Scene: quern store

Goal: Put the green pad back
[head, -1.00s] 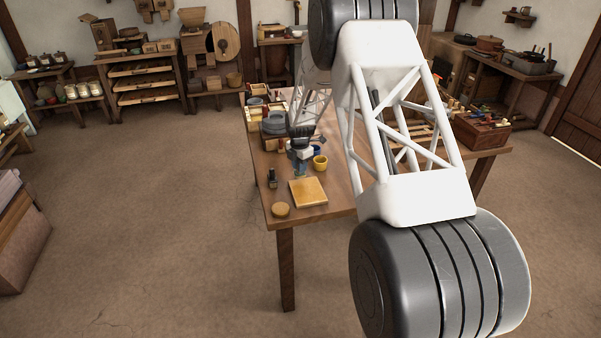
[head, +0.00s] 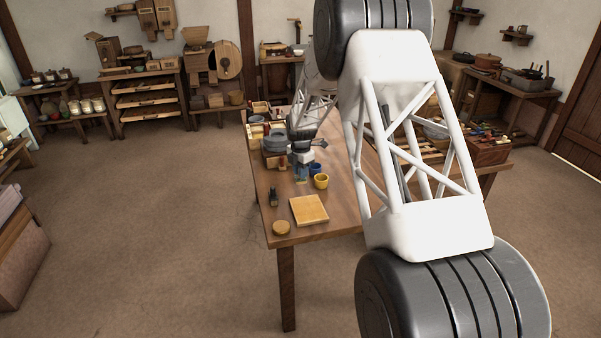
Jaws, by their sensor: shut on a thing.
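My gripper (head: 302,178) is low over the left part of the wooden table (head: 345,222), left of a yellow cup (head: 321,181). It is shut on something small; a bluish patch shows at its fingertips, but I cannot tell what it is. I cannot make out a green pad anywhere. It may be hidden by my gripper or arm. A pale yellow square board (head: 309,210) lies flat near the table's front edge.
A small dark bottle (head: 273,196) and a round tan disc (head: 281,228) stand near the left edge. Stacked grey round things (head: 275,142) and boxes are behind my gripper. A wooden box (head: 488,151) is at the right. My arm hides the table's middle.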

